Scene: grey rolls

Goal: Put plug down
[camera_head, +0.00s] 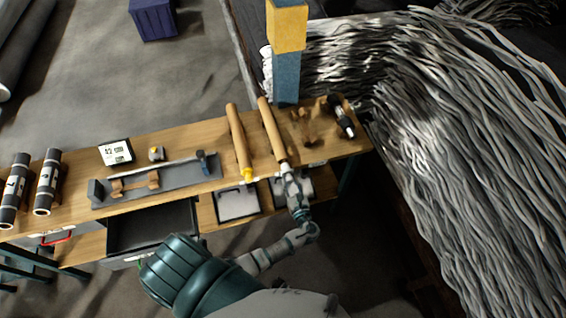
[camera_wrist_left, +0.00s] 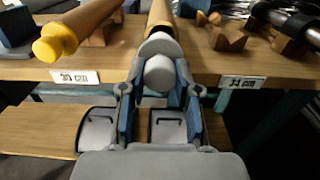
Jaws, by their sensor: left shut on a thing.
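A pale grey plug (camera_wrist_left: 158,72) sits between the fingers of my left gripper (camera_head: 287,172), which is shut on it. The gripper also shows in the left wrist view (camera_wrist_left: 158,95). The plug is at the near end of a brown roll (camera_head: 269,125), lined up with it. I cannot tell whether it is inside the roll or only against it. A second brown roll (camera_head: 237,138) lies to the left, with a yellow plug (camera_head: 248,175) at its near end. It also shows in the left wrist view (camera_wrist_left: 55,42). My right gripper is not in view.
The wooden table (camera_head: 195,138) carries a grey tool tray (camera_head: 180,182), black rolls (camera_head: 47,180), a sign (camera_head: 116,151) and a dark tool (camera_head: 342,116). Grey trays (camera_head: 238,202) stand on the lower shelf. A blue-yellow post (camera_head: 286,70) rises behind the table. Grey strands fill the right.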

